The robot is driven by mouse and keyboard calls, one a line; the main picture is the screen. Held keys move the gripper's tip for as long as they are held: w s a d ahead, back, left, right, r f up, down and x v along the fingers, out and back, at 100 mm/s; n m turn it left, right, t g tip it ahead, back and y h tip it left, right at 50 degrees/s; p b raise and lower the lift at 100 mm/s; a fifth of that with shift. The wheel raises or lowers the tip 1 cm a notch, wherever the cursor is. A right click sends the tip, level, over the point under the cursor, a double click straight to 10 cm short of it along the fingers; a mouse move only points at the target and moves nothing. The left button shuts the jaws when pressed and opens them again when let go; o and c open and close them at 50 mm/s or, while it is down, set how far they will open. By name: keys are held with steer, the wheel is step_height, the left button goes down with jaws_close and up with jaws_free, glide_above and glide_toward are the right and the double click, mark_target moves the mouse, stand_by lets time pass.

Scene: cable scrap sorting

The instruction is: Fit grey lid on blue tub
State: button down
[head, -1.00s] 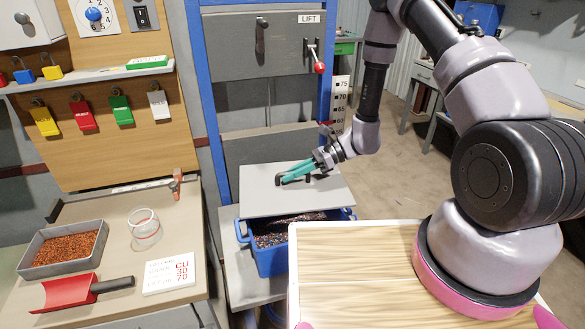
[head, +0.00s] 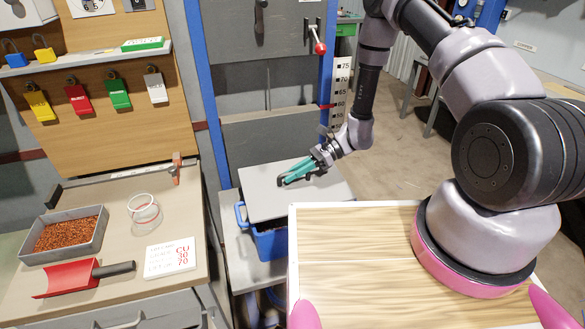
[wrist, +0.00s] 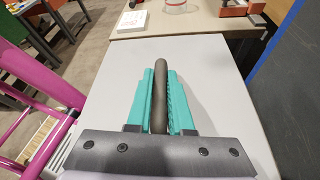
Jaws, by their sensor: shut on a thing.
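The grey lid (head: 262,203) is a flat pale panel over the blue tub (head: 270,245). My gripper (head: 290,180), with teal fingers, is shut on the lid's dark handle. In the wrist view the handle (wrist: 161,90) lies between my two teal fingers (wrist: 161,100), and the lid (wrist: 215,85) spreads below them. A blue side handle (head: 240,214) of the tub shows at the left. I cannot tell whether the lid is seated on the rim or just above it.
A bench (head: 110,275) on the left holds a grey tray of copper granules (head: 62,235), a red scoop (head: 70,278), a clear jar (head: 143,210) and a written card (head: 170,258). A blue-framed lift (head: 203,90) stands behind the tub. A wooden-topped surface (head: 350,240) lies in front.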

mark_target(296, 184)
steer(key=shift+f, duration=2.35)
steer(key=shift+d, duration=0.1)
steer(key=c, duration=0.7)
jaws_free()
steer(key=shift+c, duration=0.2)
